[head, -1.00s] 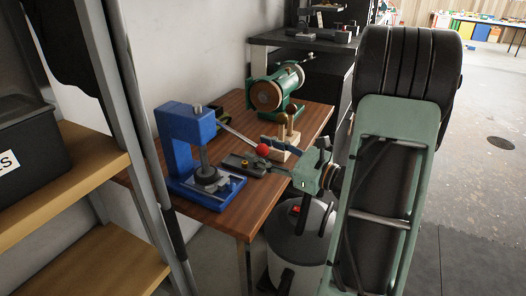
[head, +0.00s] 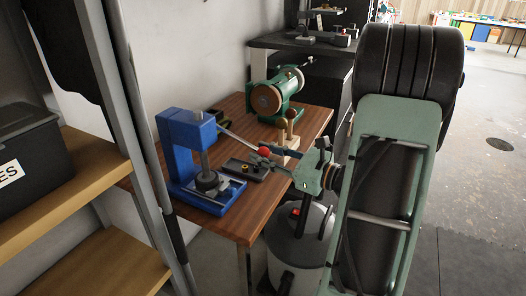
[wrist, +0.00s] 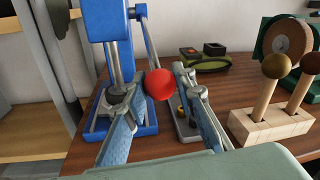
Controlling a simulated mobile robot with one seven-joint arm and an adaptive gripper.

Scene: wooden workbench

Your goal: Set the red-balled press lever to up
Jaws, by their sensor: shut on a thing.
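The blue press (head: 173,140) stands on the wooden workbench, and it also shows in the wrist view (wrist: 98,30). Its grey lever (head: 236,137) slopes down from the upper part of the press toward the red ball (head: 264,151) at its end. In the wrist view the red ball (wrist: 159,84) sits between the two fingers of my gripper (wrist: 157,86). My gripper (head: 268,155) is shut on the ball, and its fingers partly cover it in the head view. The press's grey ram (head: 206,180) is above its base.
A wooden block with ball-topped pegs (wrist: 270,122) stands right of my gripper. A dark plate with a brass-coloured piece (head: 245,169) lies beside the press. A green grinder-like machine (head: 278,95) is at the back. Shelves (head: 60,180) stand at the left.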

